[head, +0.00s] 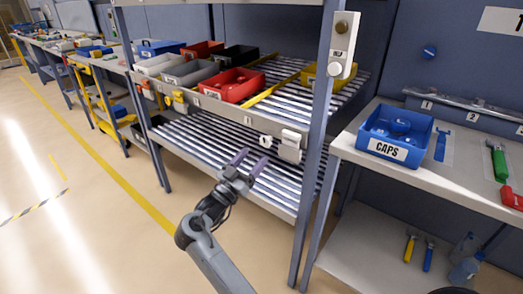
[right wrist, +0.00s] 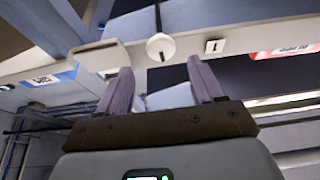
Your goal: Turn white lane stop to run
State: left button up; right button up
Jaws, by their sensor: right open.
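A white round knob (head: 265,141), which looks like the white lane stop, is on the front rail of the flow rack, beside a white box (head: 291,138). My right gripper (head: 247,163) has purple fingers, open and empty, just below and in front of the knob. In the right wrist view its fingertips (right wrist: 160,68) are either side of the knob's line, apparently short of it. My left gripper is not in view.
The rack's upper shelf holds a red bin (head: 231,85) and several others. A blue post (head: 316,150) with a button box (head: 343,45) stands right of the knob. A blue CAPS bin (head: 396,133) is on the right bench. The floor at left is clear.

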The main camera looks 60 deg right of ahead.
aim_at(264, 142)
jog(key=b+x, duration=0.1)
jog(key=x, duration=0.3)
jog(key=shift+w+d+r, duration=0.1)
jog(key=shift+d+r, duration=0.05)
jog(key=shift+d, duration=0.15)
jog(key=shift+d+r+b, duration=0.2)
jog(key=shift+d+b, duration=0.1)
jog(key=shift+d, duration=0.1)
jog(key=shift+c, duration=0.5)
jog(key=shift+c, duration=1.1)
grip_shut()
